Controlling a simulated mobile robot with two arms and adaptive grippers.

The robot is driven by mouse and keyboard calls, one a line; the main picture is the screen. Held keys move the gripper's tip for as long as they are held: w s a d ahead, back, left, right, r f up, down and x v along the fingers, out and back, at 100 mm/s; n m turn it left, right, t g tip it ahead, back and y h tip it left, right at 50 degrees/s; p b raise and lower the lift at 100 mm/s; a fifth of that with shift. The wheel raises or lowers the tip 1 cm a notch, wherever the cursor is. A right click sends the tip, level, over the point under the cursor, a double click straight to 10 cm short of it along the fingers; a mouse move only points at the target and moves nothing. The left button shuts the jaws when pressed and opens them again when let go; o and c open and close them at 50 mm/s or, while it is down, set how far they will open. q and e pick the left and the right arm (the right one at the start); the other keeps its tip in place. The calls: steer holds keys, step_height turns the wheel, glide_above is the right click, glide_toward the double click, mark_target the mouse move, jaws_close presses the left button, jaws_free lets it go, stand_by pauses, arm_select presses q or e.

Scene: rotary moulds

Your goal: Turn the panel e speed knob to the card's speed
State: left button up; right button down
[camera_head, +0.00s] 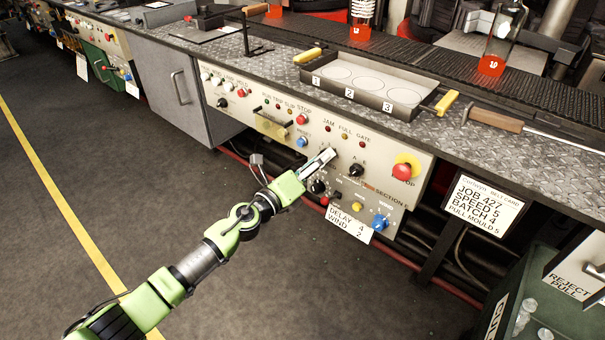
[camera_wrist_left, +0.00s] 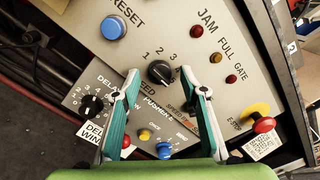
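The speed knob (camera_head: 357,170) is black and sits on the cream panel (camera_head: 272,122) below the jam, full and gate lights. In the left wrist view the knob (camera_wrist_left: 160,73) has 1, 2 and 3 printed round it; its other marks are partly hidden. Where its pointer stands is hard to tell. The card (camera_head: 487,207) reads JOB 427, SPEED 5, BATCH 4, PULL MOULD 5. My left gripper (camera_head: 328,157) is close in front of the panel. In the left wrist view its open fingers (camera_wrist_left: 162,82) stand either side of the knob, apart from it. My right gripper is out of view.
A red emergency stop (camera_head: 403,171) is right of the knob and a blue reset button (camera_head: 302,141) is left. Below are another black knob (camera_head: 318,187), a yellow button (camera_head: 357,206) and a blue knob (camera_head: 380,222). The counter (camera_head: 450,137) overhangs the panel.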

arm_select(q)
steer(key=v, duration=1)
steer(key=shift+s+a, duration=0.2)
steer(key=shift+s, duration=0.15)
